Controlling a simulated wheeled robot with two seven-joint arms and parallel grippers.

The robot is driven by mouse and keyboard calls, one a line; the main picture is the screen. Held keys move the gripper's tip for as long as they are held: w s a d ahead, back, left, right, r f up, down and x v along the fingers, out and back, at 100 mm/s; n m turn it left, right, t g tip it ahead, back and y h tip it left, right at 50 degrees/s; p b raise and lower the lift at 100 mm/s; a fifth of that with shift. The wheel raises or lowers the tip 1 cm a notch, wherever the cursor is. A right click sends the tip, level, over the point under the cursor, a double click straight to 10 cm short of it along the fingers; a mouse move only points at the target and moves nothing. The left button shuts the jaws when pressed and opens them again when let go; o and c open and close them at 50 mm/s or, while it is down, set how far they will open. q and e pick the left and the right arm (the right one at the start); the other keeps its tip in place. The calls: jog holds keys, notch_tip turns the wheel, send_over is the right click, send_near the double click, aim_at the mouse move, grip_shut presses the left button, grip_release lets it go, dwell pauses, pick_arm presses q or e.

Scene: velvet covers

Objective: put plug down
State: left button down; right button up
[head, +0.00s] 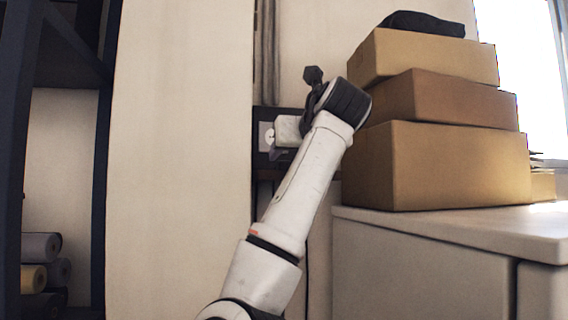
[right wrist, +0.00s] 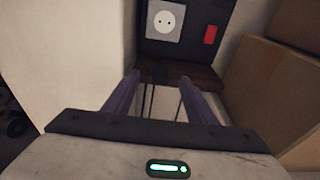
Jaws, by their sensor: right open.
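My right gripper shows in the head view (head: 279,154) in front of the dark wall panel, partly hidden by its own wrist. In the right wrist view its two purple-grey fingers (right wrist: 158,88) are apart. A small dark shape (right wrist: 156,74) lies on the brown ledge (right wrist: 205,76) between the fingertips, with thin dark lines below it. It may be the plug and its cord, but I cannot tell for sure. The white wall socket (right wrist: 165,20) is empty; it also shows in the head view (head: 267,137). My left gripper is not in view.
The dark panel (right wrist: 190,45) carries a red switch (right wrist: 210,34). Stacked cardboard boxes (head: 445,165) stand on a pale cabinet (head: 420,240) to the right, close to my right wrist. A dark rack (head: 100,200) with rolls (head: 40,247) stands at left.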

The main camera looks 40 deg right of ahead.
jog(key=shift+p+x, duration=1.1)
jog(key=shift+x, duration=1.65)
jog(key=shift+r, duration=0.1)
jog(key=c, duration=1.2)
grip_shut()
jog(key=shift+r, duration=0.1)
